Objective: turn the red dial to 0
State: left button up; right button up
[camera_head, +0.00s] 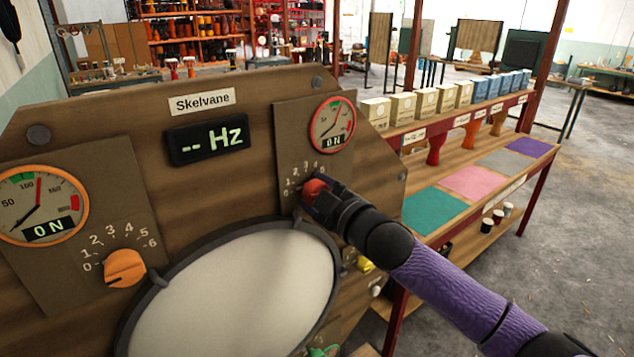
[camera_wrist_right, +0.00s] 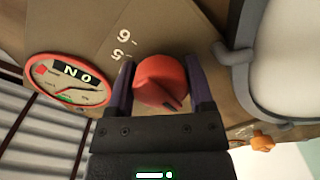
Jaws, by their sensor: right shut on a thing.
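The red dial (camera_head: 315,187) is on the right side of the wooden panel, below a red-rimmed gauge (camera_head: 333,124) that reads ON. A number scale runs above the dial. My right gripper (camera_head: 312,196) reaches in from the right and is shut on the dial. In the right wrist view the red dial (camera_wrist_right: 161,82) sits between the two dark fingers (camera_wrist_right: 155,85), with a dark mark on its lower right edge. The numbers 5 and 6 show beside it; the others are hidden there. My left gripper is not in view.
An orange dial (camera_head: 124,268) and orange-rimmed gauge (camera_head: 42,206) are on the panel's left. A large round white drumhead (camera_head: 240,290) with a dark rim lies between the dials. A "-- Hz" display (camera_head: 208,138) is above. A shelf with boxes (camera_head: 424,103) stands at the right.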

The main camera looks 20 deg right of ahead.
jog(key=shift+r+n+p, duration=0.1)
jog(key=shift+n+p, duration=0.35)
jog(key=shift+n, duration=0.75)
jog(key=o, duration=1.2)
jog(key=shift+o, duration=0.2)
jog(key=shift+s, duration=0.15)
jog(key=v, duration=0.9)
jog(key=shift+s+d, duration=0.15)
jog(key=shift+s, duration=0.1)
